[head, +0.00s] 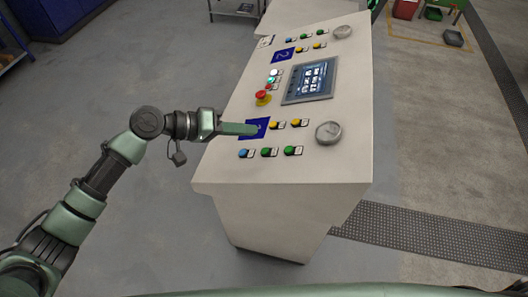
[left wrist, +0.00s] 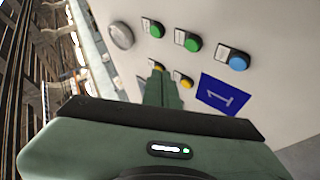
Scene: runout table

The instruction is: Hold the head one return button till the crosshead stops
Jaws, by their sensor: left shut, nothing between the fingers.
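The head one group on the console has a blue plate marked 1 (left wrist: 222,97), which also shows in the head view (head: 262,123). Beside the plate are two yellow buttons, one nearer it (head: 273,125) and one farther (head: 295,122). A blue button (head: 243,153) and two green ones (head: 266,152) (head: 289,150) form another row. Their labels are too small to read. My left gripper (head: 256,129) is shut and empty, its fingertips over the plate in the head view. In the left wrist view the fingertips partly cover a yellow button (left wrist: 158,66); contact cannot be told. The crosshead is not identifiable. My right gripper is not in view.
A round grey knob (head: 328,132) sits beside the group. A red emergency stop (head: 263,95) and a lit screen (head: 310,80) are farther up the console (head: 225,168). A second group with another blue plate (head: 283,55) lies at the far end.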

